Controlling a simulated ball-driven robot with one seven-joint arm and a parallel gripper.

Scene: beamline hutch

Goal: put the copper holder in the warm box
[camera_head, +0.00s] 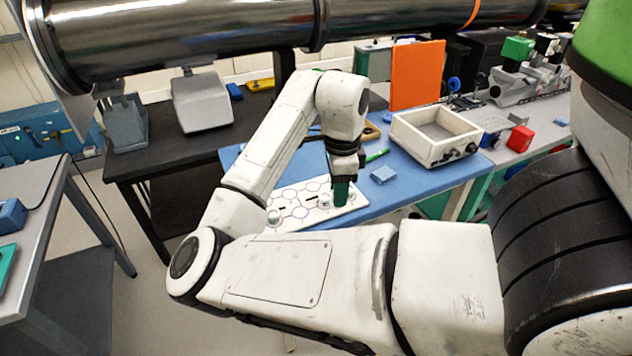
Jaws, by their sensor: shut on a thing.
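The warm box is likely the white open-topped box (466,144) with dark knobs on its front, on the blue table right of my gripper. My gripper (341,200) points down over a white board (290,223) with a hexagon pattern, its dark green end at or just above the board's right part. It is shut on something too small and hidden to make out. I cannot pick out a copper holder for certain. Small pale round pieces (274,216) stand on the board, one close left of my gripper.
A small blue block (383,175) and a green pen-like item (376,155) lie between my gripper and the white box. An upright orange panel (416,76) stands behind. A large steel pipe (190,35) crosses above. A red block (520,139) lies at right.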

